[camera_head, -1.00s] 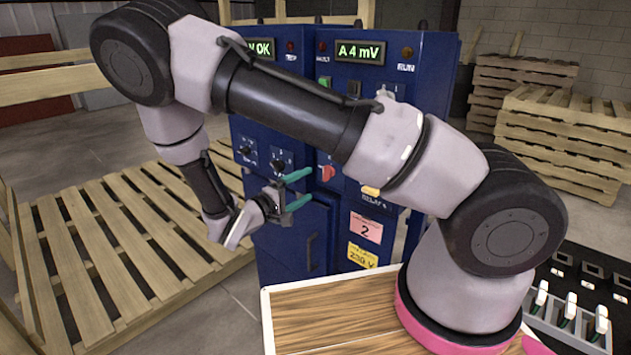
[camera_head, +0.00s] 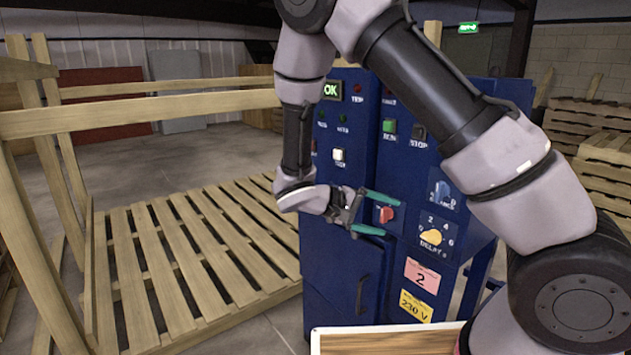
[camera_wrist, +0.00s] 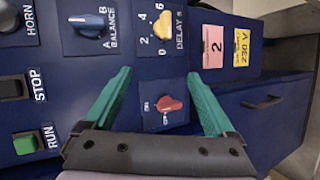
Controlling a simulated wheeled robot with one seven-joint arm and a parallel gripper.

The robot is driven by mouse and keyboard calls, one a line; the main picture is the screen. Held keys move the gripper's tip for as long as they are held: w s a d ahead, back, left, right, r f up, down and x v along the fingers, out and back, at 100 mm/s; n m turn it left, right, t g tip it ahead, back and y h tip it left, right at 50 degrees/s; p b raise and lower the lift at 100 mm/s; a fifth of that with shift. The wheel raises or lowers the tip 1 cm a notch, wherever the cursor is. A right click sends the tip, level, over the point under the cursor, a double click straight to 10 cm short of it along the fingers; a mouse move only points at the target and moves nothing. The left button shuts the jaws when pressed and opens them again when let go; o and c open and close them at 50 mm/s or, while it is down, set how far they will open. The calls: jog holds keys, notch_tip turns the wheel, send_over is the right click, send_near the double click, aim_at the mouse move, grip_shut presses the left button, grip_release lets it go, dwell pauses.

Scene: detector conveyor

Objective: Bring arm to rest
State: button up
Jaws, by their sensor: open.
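My gripper (camera_head: 377,214) has green fingers and shows in front of the blue control cabinet (camera_head: 335,262) in the head view. Its fingers are spread apart with nothing between them. In the wrist view the open fingers (camera_wrist: 160,98) stand on either side of the red switch (camera_wrist: 168,104) on the panel. The red switch also shows beside the fingers in the head view (camera_head: 386,214). I cannot tell how far the fingertips are from the panel.
The yellow delay knob (camera_head: 431,237), blue balance knob (camera_head: 441,195) and green run button (camera_head: 389,126) sit on the panel nearby. A wooden pallet (camera_head: 190,255) with rails lies left of the cabinet. Stacked pallets (camera_head: 600,130) stand at the right. Bare floor shows behind the left pallet.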

jog(key=s+d+r+m+t+y, duration=0.1)
jog(key=s+r+y, duration=0.3)
jog(key=r, duration=0.5)
jog(key=s+d+r+m+t+y, duration=0.1)
jog(key=s+d+r+m+y, duration=0.2)
jog(key=r, duration=0.6)
jog(key=s+d+r+m+t+y, duration=0.2)
jog(key=s+d+r+y, duration=0.1)
jog(key=s+r+y, duration=0.3)
notch_tip(320, 180, up, 3)
jog(key=shift+s+d+r+m+y, duration=0.2)
jog(key=shift+d+m+y, duration=0.15)
jog(key=shift+y, duration=0.75)
